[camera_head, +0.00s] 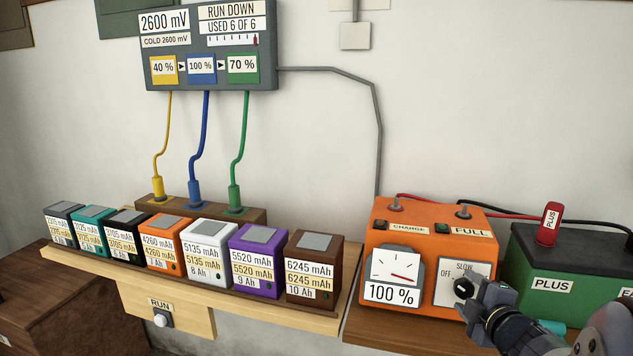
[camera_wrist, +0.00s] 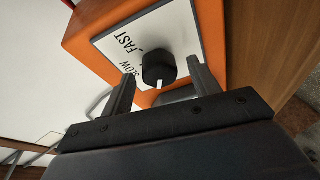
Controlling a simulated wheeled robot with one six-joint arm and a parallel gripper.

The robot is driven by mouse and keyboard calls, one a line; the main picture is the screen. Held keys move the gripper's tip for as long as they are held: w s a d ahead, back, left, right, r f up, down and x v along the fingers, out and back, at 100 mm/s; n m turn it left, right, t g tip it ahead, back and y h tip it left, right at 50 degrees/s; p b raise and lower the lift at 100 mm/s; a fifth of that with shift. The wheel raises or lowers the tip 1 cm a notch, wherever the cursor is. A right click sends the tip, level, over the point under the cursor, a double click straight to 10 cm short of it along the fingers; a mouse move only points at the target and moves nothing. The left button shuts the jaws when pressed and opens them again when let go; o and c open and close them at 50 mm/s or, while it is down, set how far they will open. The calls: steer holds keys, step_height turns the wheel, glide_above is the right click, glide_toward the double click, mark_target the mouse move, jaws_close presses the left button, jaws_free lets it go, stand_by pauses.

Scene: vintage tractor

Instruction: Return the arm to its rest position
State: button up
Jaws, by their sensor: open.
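My arm reaches in from the lower right of the head view, and my gripper (camera_head: 486,300) is at the front of the orange charger (camera_head: 428,240). The charger's black knob (camera_head: 463,287) sits on a white plate marked OFF and SLOW. In the wrist view, my gripper (camera_wrist: 164,82) is open, with one finger on each side of the knob (camera_wrist: 157,67). Gaps show between the fingers and the knob. The knob's white mark points down in that picture, and FAST and SLOW show on the plate. My gripper hides part of the plate in the head view.
Several coloured batteries (camera_head: 205,255) stand on a wooden shelf to the left, with a RUN button (camera_head: 161,318) below. A grey display (camera_head: 205,45) hangs above with three cables. A green box (camera_head: 560,270) with a red PLUS clamp (camera_head: 549,223) stands right, close to my arm.

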steer(key=m+t, duration=0.1)
steer(key=m, duration=0.3)
steer(key=shift+f+m+h+b, duration=0.15)
steer(key=shift+m+h+b, duration=0.15)
steer(key=shift+b, duration=0.05)
steer(key=m+t+h, duration=0.1)
steer(key=m, duration=0.2)
steer(key=shift+a+m+p, duration=0.15)
steer(key=shift+m+p, duration=0.15)
steer(key=shift+m, duration=0.1)
steer(key=m+h+p, duration=0.1)
steer(key=m+p, duration=0.1)
steer(key=m, duration=0.1)
steer(key=m+h+p, duration=0.1)
steer(key=m+p, duration=0.1)
steer(key=m, duration=0.1)
steer(key=shift+a+t, duration=0.1)
steer(key=shift+t, duration=0.2)
steer(key=shift+m+h+p, duration=0.5)
steer(key=shift+m+p, duration=0.2)
steer(key=shift+m, duration=0.3)
steer(key=shift+f, duration=0.1)
